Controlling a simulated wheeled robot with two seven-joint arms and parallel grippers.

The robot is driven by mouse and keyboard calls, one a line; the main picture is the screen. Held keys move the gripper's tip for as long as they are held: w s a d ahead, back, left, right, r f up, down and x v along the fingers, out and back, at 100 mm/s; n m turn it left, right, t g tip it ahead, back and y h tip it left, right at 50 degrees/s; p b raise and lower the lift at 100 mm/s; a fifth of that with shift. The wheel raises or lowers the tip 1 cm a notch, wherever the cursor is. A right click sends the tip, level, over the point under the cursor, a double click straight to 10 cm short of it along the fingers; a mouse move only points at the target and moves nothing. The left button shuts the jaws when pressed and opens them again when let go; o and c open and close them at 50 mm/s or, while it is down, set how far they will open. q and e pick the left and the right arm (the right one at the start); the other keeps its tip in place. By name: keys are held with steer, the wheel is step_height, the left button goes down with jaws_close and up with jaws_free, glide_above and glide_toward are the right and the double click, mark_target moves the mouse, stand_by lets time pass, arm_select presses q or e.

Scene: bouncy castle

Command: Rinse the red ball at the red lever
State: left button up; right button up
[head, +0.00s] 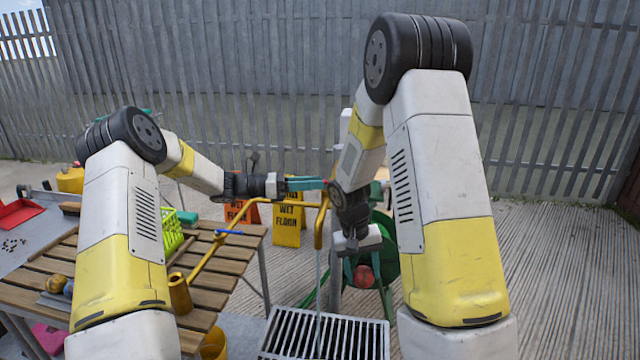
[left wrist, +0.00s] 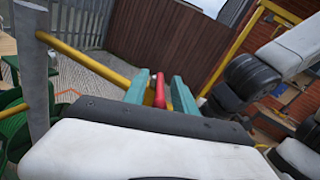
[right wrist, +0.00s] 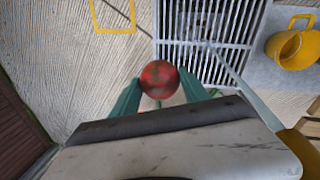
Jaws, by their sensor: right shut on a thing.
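The red ball (right wrist: 160,79), with dark mottled patches, sits between the fingertips of my right gripper (right wrist: 158,92), which is shut on it. In the head view the ball (head: 364,276) hangs below that gripper, right of the yellow spout (head: 320,232). A thin stream (head: 318,275) falls from the spout to the grate, apart from the ball. The red lever (left wrist: 160,90) stands between the teal fingers of my left gripper (left wrist: 160,84), which look open, with gaps beside it. In the head view my left gripper (head: 306,184) points right at the pipe's top.
A metal drain grate (head: 330,332) lies below the spout. A slatted wooden table (head: 205,298) with a yellow watering can (head: 180,295) and a green basket (head: 172,232) is at left. Wet-floor signs (head: 288,225) and a green hose reel (head: 385,250) stand behind.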

arm_select(q)
steer(key=a, duration=0.9)
steer(key=shift+s+a, duration=0.25)
steer(key=shift+a, duration=0.15)
